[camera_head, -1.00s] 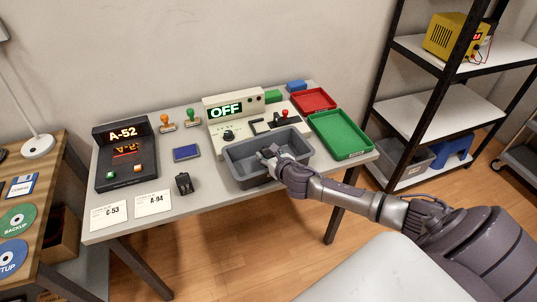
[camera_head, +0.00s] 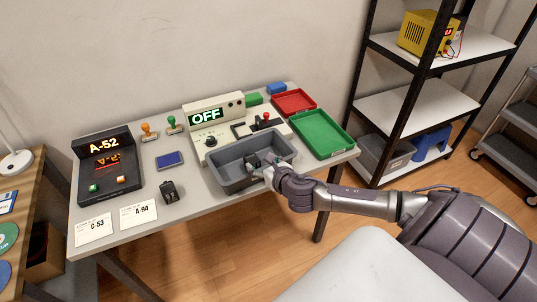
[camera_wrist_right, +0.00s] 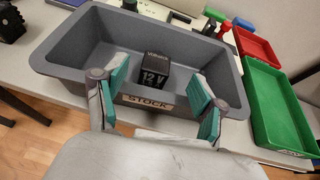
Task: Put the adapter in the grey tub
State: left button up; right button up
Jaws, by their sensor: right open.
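The grey tub (camera_head: 222,173) stands on the table, and its front "STOCK" label shows in the right wrist view (camera_wrist_right: 148,101). A black block marked 12 V, which looks like the adapter (camera_wrist_right: 155,76), sits inside the tub; in the head view it is a small dark shape (camera_head: 253,160). My right gripper (camera_head: 272,172) is at the tub's front right edge. In the wrist view its teal-padded fingers (camera_wrist_right: 160,92) are spread apart with nothing between them, at the front rim and apart from the block. My left gripper is not in view.
A black device (camera_head: 169,191) stands left of the tub, behind cards C-53 (camera_head: 94,229) and A-94 (camera_head: 139,214). A green tray (camera_head: 322,136) and red tray (camera_head: 294,102) lie to the right. The OFF panel (camera_head: 208,115) is behind the tub.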

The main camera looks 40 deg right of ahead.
jog(key=shift+v, duration=2.1)
jog(key=a+f+m+y, duration=0.2)
jog(key=a+f+m, duration=0.3)
jog(key=a+m, duration=0.45)
jog(key=s+f+m+g, duration=0.2)
jog(key=s+f+m, duration=0.3)
jog(key=f, duration=0.5)
jog(key=s+f+m+g, duration=0.2)
jog(key=f+m, duration=0.4)
jog(key=f, duration=0.3)
jog(key=s+d+f+m+g, duration=0.25)
jog(key=s+f+m, duration=0.25)
jog(key=s+f, duration=0.6)
jog(key=s+a+f+m+g, duration=0.2)
jog(key=s+f, duration=0.2)
jog(key=s, duration=0.4)
jog(key=s+a+f+m+g, duration=0.1)
jog(key=s+f+m, duration=0.1)
jog(key=s+f, duration=0.2)
jog(key=s+a+f+m+g, duration=0.2)
jog(key=s+f, duration=0.2)
jog(key=s, duration=0.7)
jog(key=shift+s+a+g, duration=0.3)
jog(key=shift+g, duration=0.05)
